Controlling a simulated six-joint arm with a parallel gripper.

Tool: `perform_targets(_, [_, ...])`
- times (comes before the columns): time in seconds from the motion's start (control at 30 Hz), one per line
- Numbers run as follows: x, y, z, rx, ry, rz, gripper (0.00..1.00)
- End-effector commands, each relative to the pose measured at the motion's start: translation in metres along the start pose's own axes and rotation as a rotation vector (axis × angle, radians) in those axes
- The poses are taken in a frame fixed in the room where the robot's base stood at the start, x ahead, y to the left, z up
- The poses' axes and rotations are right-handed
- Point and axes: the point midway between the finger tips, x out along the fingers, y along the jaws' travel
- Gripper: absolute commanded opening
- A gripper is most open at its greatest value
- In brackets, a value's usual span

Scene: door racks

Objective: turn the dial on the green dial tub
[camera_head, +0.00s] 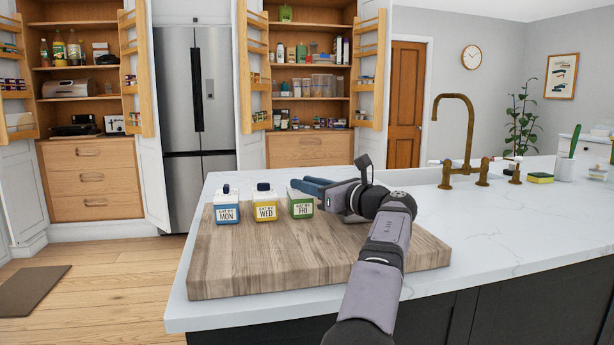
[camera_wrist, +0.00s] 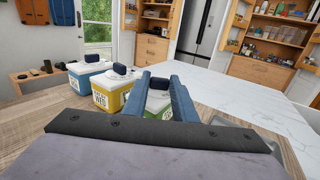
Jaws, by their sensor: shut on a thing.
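The green dial tub (camera_head: 301,208) stands upright on the wooden board, labelled "EAT BY FRI". In the wrist view the tub (camera_wrist: 157,104) shows between my fingers, with its dark dial (camera_wrist: 159,83) on top. My gripper (camera_head: 306,186) reaches in from the right over the tub's top. Its blue fingers (camera_wrist: 160,82) stand on either side of the dial and are shut on it. In the head view the fingers hide the dial.
A yellow tub (camera_head: 265,208) labelled WED stands just left of the green one, and a blue tub (camera_head: 227,208) labelled MON stands further left. The wooden board (camera_head: 270,265) is clear in front. A brass tap (camera_head: 462,140) rises behind on the right.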

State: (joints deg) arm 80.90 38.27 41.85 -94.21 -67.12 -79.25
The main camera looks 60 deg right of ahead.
Motion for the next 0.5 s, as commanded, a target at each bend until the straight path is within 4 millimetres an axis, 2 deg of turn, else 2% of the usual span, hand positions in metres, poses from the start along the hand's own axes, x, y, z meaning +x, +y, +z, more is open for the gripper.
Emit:
perform_targets(0.43, [-0.0001,-0.0001,-0.0019,0.0,0.003,0.008,0.02])
perform_targets(0.47, [-0.0001,-0.0001,-0.0019,0.0,0.003,0.008,0.32])
perform_targets(0.5, [-0.0001,-0.0002,-0.0018,0.0,0.002,0.008,0.41])
